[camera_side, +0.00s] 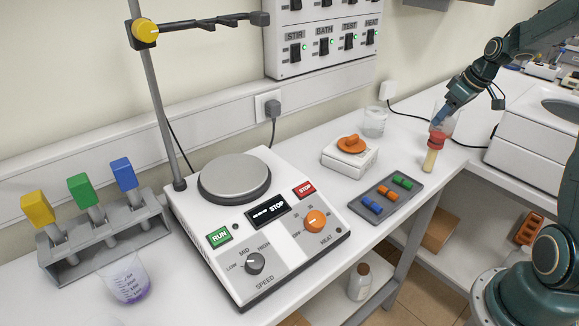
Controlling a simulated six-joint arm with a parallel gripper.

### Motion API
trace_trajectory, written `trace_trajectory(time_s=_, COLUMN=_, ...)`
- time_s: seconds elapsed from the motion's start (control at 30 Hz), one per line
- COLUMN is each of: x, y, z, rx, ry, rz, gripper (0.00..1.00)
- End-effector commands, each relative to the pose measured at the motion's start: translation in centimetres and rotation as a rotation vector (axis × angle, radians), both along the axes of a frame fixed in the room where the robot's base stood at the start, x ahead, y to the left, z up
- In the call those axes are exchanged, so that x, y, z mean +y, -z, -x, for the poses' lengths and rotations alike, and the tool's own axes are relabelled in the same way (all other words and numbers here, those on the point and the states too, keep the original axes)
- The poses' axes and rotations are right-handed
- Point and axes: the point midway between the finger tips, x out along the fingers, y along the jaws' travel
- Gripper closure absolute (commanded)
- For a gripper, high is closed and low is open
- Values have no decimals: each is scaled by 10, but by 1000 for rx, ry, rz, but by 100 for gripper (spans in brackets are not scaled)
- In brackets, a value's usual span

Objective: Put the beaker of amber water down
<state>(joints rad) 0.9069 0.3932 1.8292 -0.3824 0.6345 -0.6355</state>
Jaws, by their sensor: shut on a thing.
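My gripper (440,117) is at the upper right, reaching down over the right part of the white bench. It is shut on a clear glass beaker (452,123), which looks upright and close above the bench. The beaker is small in view and partly covered by the blue fingers. A red piece (437,138) with a tan-amber lower part (430,159) shows just below and in front. I cannot tell whether the amber part is liquid or a separate thing, nor whether the beaker's base touches the bench.
Another clear beaker (374,121) stands to the left, behind a small white scale (350,155) with an orange piece. A grey tray (387,200) holds coloured pieces. A hotplate stirrer (258,225) fills the middle. A beaker of purple liquid (128,280) stands at the lower left.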

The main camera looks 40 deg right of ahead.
Motion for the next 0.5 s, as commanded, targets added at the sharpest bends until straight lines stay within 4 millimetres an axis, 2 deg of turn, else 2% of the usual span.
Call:
trace_trajectory(time_s=0.13, x=0, y=16, z=0, rx=-1, ry=0, rz=0, gripper=70)
trace_trajectory(time_s=0.5, x=0, y=26, z=0, rx=-1, ry=0, rz=1, gripper=70)
